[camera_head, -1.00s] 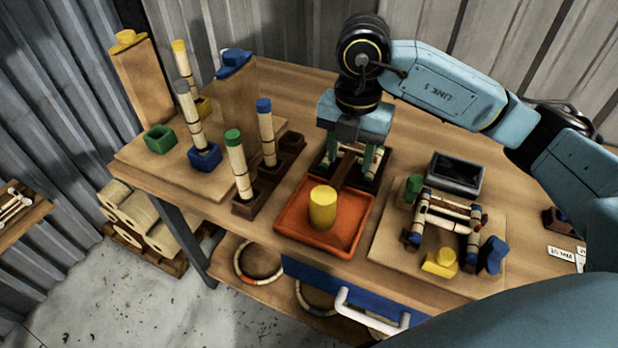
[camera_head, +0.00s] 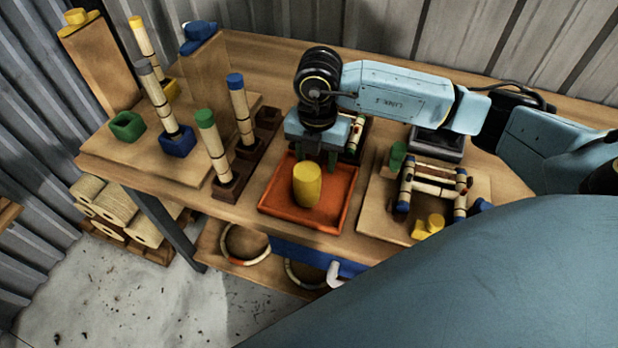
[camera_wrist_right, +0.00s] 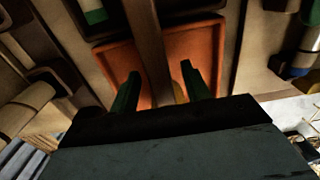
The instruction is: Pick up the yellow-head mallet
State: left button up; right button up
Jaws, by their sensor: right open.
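The yellow-head mallet lies with its yellow head (camera_head: 307,185) in the orange tray (camera_head: 272,210). In the right wrist view its brown handle (camera_wrist_right: 147,45) runs between my fingers, and a bit of yellow head (camera_wrist_right: 180,92) shows near them. My right gripper (camera_head: 318,160) points down at the tray's back edge, just behind the yellow head. It also shows in the right wrist view (camera_wrist_right: 161,86), its two green fingers apart on either side of the handle, not closed on it. In the head view the gripper hides most of the handle. My left gripper is not in view.
Left of the tray is a dark rack (camera_head: 228,188) with upright green- and blue-topped rods. Right of it a wooden board (camera_head: 385,225) carries a rattan frame (camera_head: 433,181) and a yellow block (camera_head: 428,226). A dark open box (camera_head: 437,142) stands behind that board.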

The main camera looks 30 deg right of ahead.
notch_tip(320, 180, down, 2)
grip_shut()
jog(key=shift+r, duration=0.1)
jog(key=shift+r, duration=0.1)
dwell(0.4)
